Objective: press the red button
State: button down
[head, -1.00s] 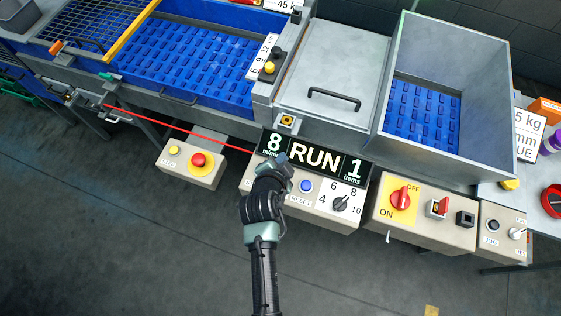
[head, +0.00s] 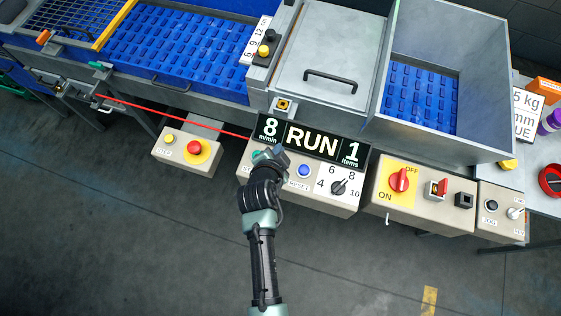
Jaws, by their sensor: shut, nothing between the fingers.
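A red mushroom button (head: 194,147) on a yellow disc sits on a small beige box at the left, below the conveyor. A small yellow button (head: 169,139) is beside it on the same box. My gripper (head: 268,156) is shut and empty. It appears in front of the left part of the middle control panel (head: 322,199), to the right of the red button and apart from it in the picture. My gripper and wrist hide part of that panel, so I cannot tell what is behind them or whether they touch it.
The display (head: 313,140) reads 8, RUN and 1. A blue button (head: 304,170) and a black dial (head: 339,187) are right of my gripper. A red rotary switch (head: 400,180) is farther right. A red cord (head: 175,117) runs along the conveyor. Floor below is clear.

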notch_tip(320, 180, down, 6)
jog(key=b, duration=0.4)
jog(key=shift+b, duration=0.3)
dwell(1.5)
jog(key=shift+f+b, duration=0.45)
jog(key=shift+f+b, duration=0.55)
dwell(0.6)
jog(key=shift+r, duration=0.1)
jog(key=shift+r+p, duration=0.75)
jog(key=shift+r, duration=0.1)
jog(key=shift+r, duration=0.1)
notch_tip(320, 180, up, 5)
jog(key=p, duration=0.4)
